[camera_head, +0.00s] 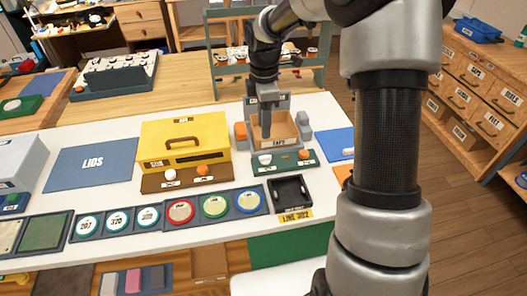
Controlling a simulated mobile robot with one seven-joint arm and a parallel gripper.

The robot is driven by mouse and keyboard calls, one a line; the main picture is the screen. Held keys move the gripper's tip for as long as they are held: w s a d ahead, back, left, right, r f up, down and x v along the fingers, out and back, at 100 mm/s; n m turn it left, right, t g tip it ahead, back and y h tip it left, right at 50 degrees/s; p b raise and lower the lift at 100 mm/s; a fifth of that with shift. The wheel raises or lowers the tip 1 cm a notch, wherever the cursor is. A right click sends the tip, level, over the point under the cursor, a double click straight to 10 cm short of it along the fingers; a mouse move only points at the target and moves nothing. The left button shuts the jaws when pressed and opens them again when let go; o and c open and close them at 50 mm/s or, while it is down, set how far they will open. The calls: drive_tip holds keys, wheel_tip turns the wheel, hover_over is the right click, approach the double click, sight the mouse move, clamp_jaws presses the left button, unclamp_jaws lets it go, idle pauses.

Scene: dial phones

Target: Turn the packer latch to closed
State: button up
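My gripper (267,130) points down over an open cardboard box (286,131) in the middle of the white table. Its fingers look close together, but they are too small to tell open from shut. The box stands in a grey frame with a small label on its front. In front of it is a green base (290,167) with a white knob (265,159) and an orange knob (303,154). A yellow box (184,138) to the left has a brown base with a white knob (169,176) and an orange knob (202,170). I cannot tell which part is the packer latch.
Several round coloured dials lie in dark trays (142,220) along the front edge. A black tray (290,193) sits near the "LINE 302" label. A green rack (318,75) stands behind my gripper.

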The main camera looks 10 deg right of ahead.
sight(264, 157)
wheel_tip(264, 157, down, 12)
drive_tip(key=shift+r+b, duration=0.1)
drive_tip(key=shift+b, duration=0.45)
clamp_jaws()
